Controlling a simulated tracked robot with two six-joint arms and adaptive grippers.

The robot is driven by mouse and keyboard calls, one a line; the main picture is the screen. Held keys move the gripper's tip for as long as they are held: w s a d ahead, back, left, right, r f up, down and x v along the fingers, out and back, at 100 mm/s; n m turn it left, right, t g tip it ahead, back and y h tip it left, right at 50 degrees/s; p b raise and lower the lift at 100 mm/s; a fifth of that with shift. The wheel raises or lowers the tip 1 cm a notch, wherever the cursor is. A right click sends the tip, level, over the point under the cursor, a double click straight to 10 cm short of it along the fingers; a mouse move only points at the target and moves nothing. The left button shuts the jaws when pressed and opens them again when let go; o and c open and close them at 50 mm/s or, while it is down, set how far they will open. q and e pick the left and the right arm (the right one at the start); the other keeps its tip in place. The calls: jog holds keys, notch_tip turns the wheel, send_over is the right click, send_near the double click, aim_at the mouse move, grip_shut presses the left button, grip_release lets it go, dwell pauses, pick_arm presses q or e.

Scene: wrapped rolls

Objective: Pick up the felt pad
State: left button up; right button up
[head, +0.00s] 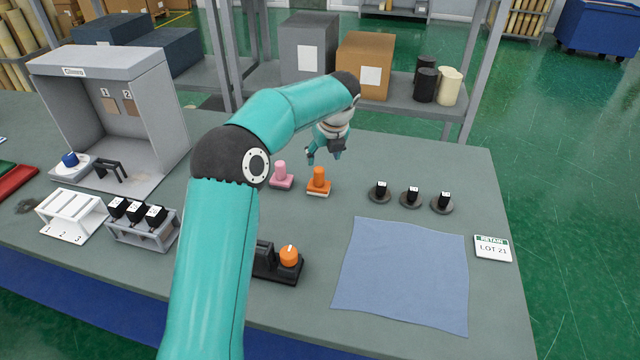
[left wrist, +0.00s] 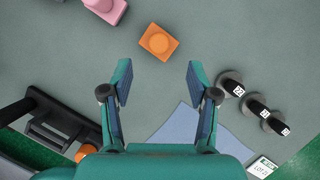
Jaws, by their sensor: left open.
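An orange block with an upright round knob (head: 318,182) stands on the table, with a pale layer under its base. A similar pink block with a knob (head: 281,175) stands to its left. Which of them is the felt pad is not marked. My left gripper (head: 324,156) is just above and behind the orange block in the head view, pointing down. In the left wrist view my left gripper (left wrist: 159,76) is open and empty, with the orange block (left wrist: 158,42) beyond its fingertips and the pink block (left wrist: 106,8) at the top left. My right gripper is not in view.
A blue cloth (head: 404,275) lies at the front right. Several black-topped pieces on round bases (head: 411,197) stand behind it. A black holder with an orange knob (head: 289,258) is at the front, partly behind my arm. A grey booth (head: 160,110) and racks stand left.

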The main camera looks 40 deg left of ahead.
aim_at(320, 171)
pick_arm(q)
jog(key=x, duration=0.4)
jog(key=shift+w+f, duration=0.1)
jog(key=shift+p+x, duration=0.6)
jog(key=shift+x, duration=2.15)
jog(key=shift+s, duration=0.2)
jog(key=shift+c, duration=0.4)
grip_shut()
